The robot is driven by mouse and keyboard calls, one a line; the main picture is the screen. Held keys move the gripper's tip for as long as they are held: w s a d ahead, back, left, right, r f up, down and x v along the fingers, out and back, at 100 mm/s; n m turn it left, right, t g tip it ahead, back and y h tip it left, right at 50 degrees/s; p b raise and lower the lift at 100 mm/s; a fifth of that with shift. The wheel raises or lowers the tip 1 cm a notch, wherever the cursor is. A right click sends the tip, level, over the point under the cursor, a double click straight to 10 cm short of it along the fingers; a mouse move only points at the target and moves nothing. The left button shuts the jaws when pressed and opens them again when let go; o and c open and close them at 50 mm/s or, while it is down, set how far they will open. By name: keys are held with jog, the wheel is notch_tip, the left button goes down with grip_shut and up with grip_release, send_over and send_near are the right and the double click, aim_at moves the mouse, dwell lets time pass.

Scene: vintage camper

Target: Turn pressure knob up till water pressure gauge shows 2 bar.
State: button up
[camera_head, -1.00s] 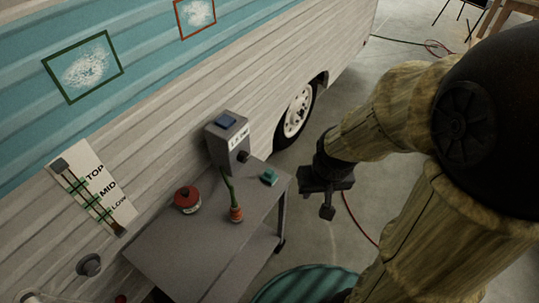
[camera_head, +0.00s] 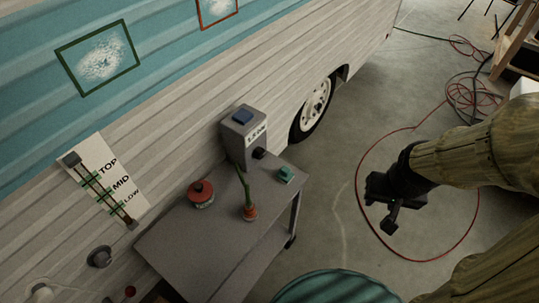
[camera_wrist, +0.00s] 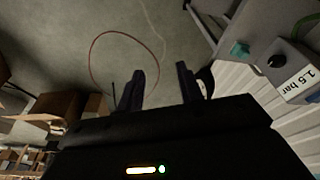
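A grey box (camera_head: 236,150) with a blue top button stands at the back of a grey cart, against the camper wall. Its white display label (camera_head: 256,135) is too small to read there; in the wrist view the display (camera_wrist: 299,84) reads 1.5 bar, upside down. A black knob (camera_head: 259,153) sticks out of the box's side; it also shows in the wrist view (camera_wrist: 276,62). My gripper (camera_head: 390,222) is right of the cart over the open floor, well apart from the knob. In the wrist view its two black fingers (camera_wrist: 161,85) are spread with nothing between them.
On the cart (camera_head: 190,240) are a red round object (camera_head: 201,195), a red-based item with a green stem (camera_head: 249,211) and a teal block (camera_head: 286,174). A teal round top (camera_head: 335,288) stands in front. A red hose (camera_head: 420,259) loops on the floor.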

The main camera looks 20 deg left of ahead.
jog(key=o, duration=0.3)
jog(key=shift+o, duration=0.9)
jog(key=shift+w+f, duration=0.25)
jog(key=shift+w, duration=0.05)
jog(key=w+a+f+n+t+y+b, duration=0.1)
jog(key=w+a+f+n+t, duration=0.1)
jog(key=w+f+n, duration=0.25)
jog(key=w+a+f+n+t+y, duration=0.1)
jog(key=w+a+f+n, duration=0.2)
jog(key=w, duration=0.2)
jog(key=w+a+f+n+t+y+b, duration=0.1)
jog(key=a+f+n+y, duration=0.3)
jog(key=a, duration=1)
jog(key=n+y, duration=0.3)
jog(key=y, duration=0.2)
jog(key=shift+w+y, duration=0.35)
jog(key=shift+y, duration=0.05)
jog(key=shift+f, duration=0.1)
